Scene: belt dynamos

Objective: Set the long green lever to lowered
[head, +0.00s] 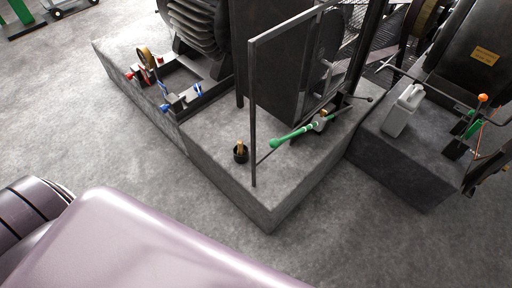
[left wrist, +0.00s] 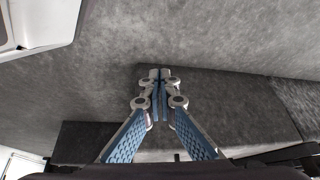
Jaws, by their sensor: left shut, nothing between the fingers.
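The long green lever (head: 294,135) is in the head view, above the top of a concrete plinth. Its green grip ends in a round knob at the lower left, and the lever slants up to the right to a pivot with a brass-coloured part. A thin upright post stands to the left of the knob. My left gripper (left wrist: 160,75) shows only in the left wrist view, shut and empty, with grey concrete surfaces beyond it. The lever cannot be made out in that view. My right gripper is in neither view.
The concrete plinth (head: 225,190) carries a framed clear guard (head: 290,60) and a small black cup with a brass piece (head: 240,152). A white jug (head: 403,110) stands on the block to the right. Red and blue handles are at the left. Open floor lies in front.

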